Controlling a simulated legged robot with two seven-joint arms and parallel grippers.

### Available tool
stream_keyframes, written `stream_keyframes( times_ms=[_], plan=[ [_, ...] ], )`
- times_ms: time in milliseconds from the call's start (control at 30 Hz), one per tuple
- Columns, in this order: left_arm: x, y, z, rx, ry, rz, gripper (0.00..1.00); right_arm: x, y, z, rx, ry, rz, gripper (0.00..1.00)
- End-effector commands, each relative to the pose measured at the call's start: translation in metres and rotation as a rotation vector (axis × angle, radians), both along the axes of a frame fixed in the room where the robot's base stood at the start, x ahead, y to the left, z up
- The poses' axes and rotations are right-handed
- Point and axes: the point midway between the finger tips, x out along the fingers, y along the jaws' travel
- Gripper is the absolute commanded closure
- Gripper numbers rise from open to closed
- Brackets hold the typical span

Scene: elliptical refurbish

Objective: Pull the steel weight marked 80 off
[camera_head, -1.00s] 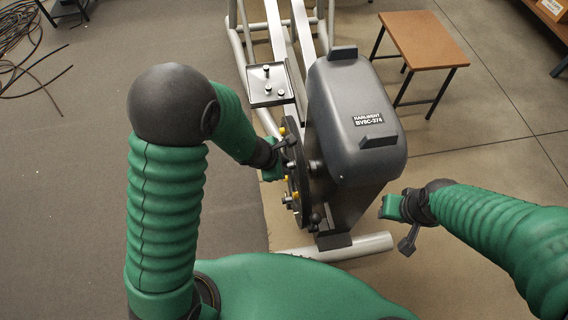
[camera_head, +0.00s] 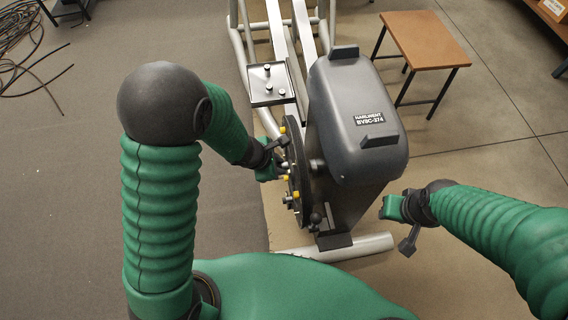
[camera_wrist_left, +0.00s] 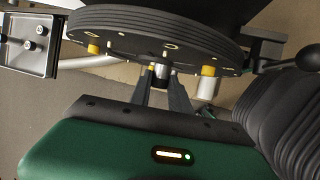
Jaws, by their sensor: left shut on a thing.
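The dark flywheel (camera_head: 300,205) stands upright on the machine's left side, with several yellow and steel pieces along its face. My left gripper (camera_head: 279,168) is at the left side of this wheel. In the left wrist view, the left gripper (camera_wrist_left: 161,88) is shut on a small steel weight (camera_wrist_left: 161,71), close to the face of the flywheel (camera_wrist_left: 150,30). Whether the weight still touches the wheel is hard to tell. No 80 marking is readable. My right gripper (camera_head: 391,207) is right of the machine, away from the wheel; its fingers are unclear.
The grey machine housing (camera_head: 355,120) stands right of the wheel. A small tray (camera_head: 258,88) with several steel pieces sits on the frame beyond the wheel; it also shows in the left wrist view (camera_wrist_left: 14,55). A wooden table (camera_head: 422,40) stands back right.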

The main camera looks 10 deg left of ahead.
Motion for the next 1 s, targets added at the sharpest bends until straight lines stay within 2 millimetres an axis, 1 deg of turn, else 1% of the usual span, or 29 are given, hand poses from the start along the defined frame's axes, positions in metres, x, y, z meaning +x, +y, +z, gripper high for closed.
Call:
stream_keyframes(
  times_ms=[400, 1000],
  plan=[
    [-0.016, 0.038, -0.001, 0.000, 0.000, 0.002, 1.00, 0.000, 0.000, -0.007, 0.000, 0.000, 0.000, 0.64],
    [-0.038, 0.091, 0.000, 0.000, 0.000, 0.002, 1.00, 0.000, 0.000, -0.010, 0.000, 0.000, 0.000, 0.64]
  ],
)
